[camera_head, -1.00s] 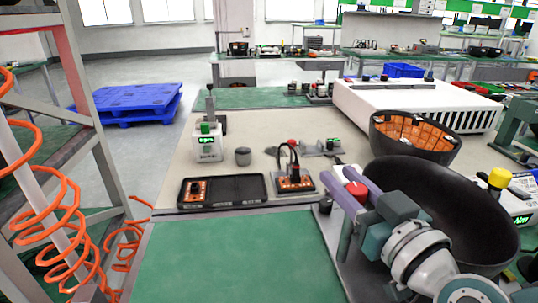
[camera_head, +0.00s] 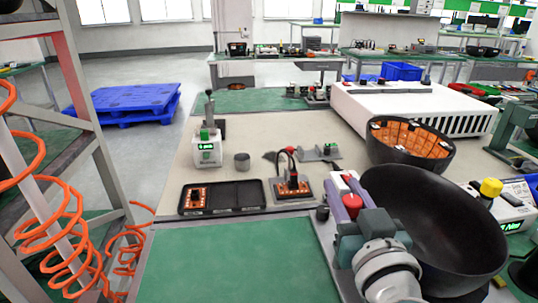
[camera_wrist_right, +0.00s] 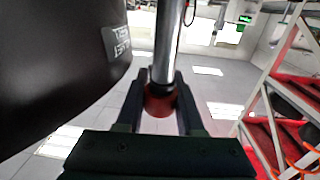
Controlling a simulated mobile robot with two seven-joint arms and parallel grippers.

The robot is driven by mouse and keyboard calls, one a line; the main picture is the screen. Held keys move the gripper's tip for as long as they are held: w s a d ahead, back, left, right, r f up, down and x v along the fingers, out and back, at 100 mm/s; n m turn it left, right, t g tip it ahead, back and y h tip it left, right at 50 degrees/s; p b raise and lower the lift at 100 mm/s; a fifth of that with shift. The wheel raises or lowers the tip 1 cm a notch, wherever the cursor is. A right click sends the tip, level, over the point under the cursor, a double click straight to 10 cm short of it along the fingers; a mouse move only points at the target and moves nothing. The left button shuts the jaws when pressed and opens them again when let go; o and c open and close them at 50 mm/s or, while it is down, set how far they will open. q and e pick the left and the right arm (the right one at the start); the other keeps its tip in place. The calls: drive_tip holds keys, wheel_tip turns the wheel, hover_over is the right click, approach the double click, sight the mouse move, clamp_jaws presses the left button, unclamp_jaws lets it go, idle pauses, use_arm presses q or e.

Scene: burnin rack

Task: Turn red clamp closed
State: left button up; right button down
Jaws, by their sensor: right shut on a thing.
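In the right wrist view, the red clamp (camera_wrist_right: 160,101) is a red collar at the end of a metal rod (camera_wrist_right: 168,40). The dark fingers of my right gripper (camera_wrist_right: 158,92) are on both sides of it, shut on it. The fingers hide part of the clamp, and I cannot tell its exact turn angle. My left gripper is not in view.
A large black bowl (camera_head: 425,235) stands close right of my right gripper. A black tray (camera_head: 235,195) and a small orange board (camera_head: 292,188) lie to the left. An orange-lined bowl (camera_head: 410,143) is behind. The green mat (camera_head: 240,265) in front is clear.

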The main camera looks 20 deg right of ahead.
drive_tip(key=m+g+h, duration=0.1)
drive_tip(key=m+h, duration=0.1)
drive_tip(key=shift+s+d+h, duration=0.1)
drive_tip(key=shift+d+h, duration=0.05)
drive_tip(key=shift+h, duration=0.25)
drive_tip(key=m+h, duration=0.1)
drive_tip(key=g+h, duration=0.1)
drive_tip(key=shift+s+d+f+m+g+h, duration=0.1)
drive_tip(key=shift+d+f+m+g+h, duration=0.1)
drive_tip(key=shift+m+g+h, duration=0.15)
drive_tip(key=m+g+h, duration=0.1)
drive_tip(key=h+b, duration=0.1)
drive_tip(key=m+g+h+b, duration=0.1)
drive_tip(key=shift+s+d+m+g, duration=0.25)
drive_tip(key=shift+m+g, duration=0.1)
drive_tip(key=shift+s+d+r+m+g+h+b, duration=0.1)
drive_tip(key=shift+s+d+m+g+h+b, duration=0.05)
drive_tip(key=shift+m+g+h+b, duration=0.65)
drive_tip(key=shift+r, duration=0.1)
drive_tip(key=c, duration=0.5)
unclamp_jaws()
drive_tip(key=shift+c, duration=0.2)
